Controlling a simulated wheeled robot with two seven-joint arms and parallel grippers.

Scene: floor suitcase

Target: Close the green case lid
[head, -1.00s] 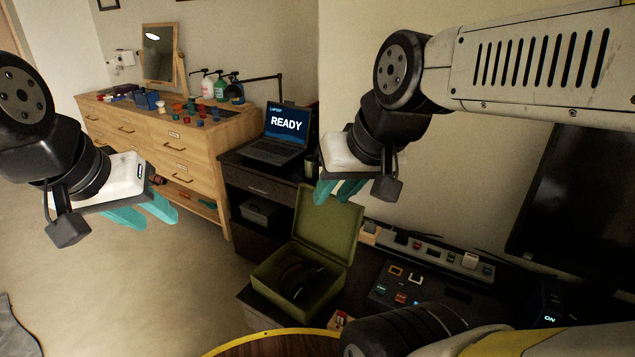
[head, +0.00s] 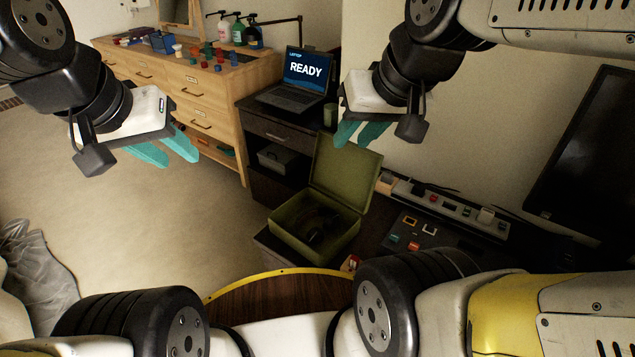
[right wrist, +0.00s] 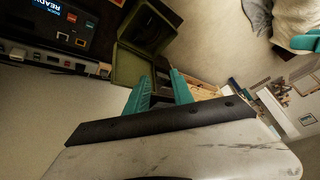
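The green case (head: 290,240) stands open on a dark low surface. Its lid (head: 345,172) is raised nearly upright at the back, and dark contents lie inside. My right gripper (head: 360,133) is open and empty, and in the head view it overlaps the area just above the lid's top edge. In the right wrist view the lid (right wrist: 127,66) shows just beyond the parted teal fingers (right wrist: 160,90); I cannot tell whether they touch it. My left gripper (head: 168,150) is open and empty, well to the left of the case, in front of the wooden dresser.
A laptop (head: 300,78) sits on a dark cabinet behind the case. A wooden dresser (head: 190,95) with bottles and small items is at the left. A power strip (head: 450,205) and small parts lie right of the case. A round yellow-rimmed wooden top (head: 280,295) is in front.

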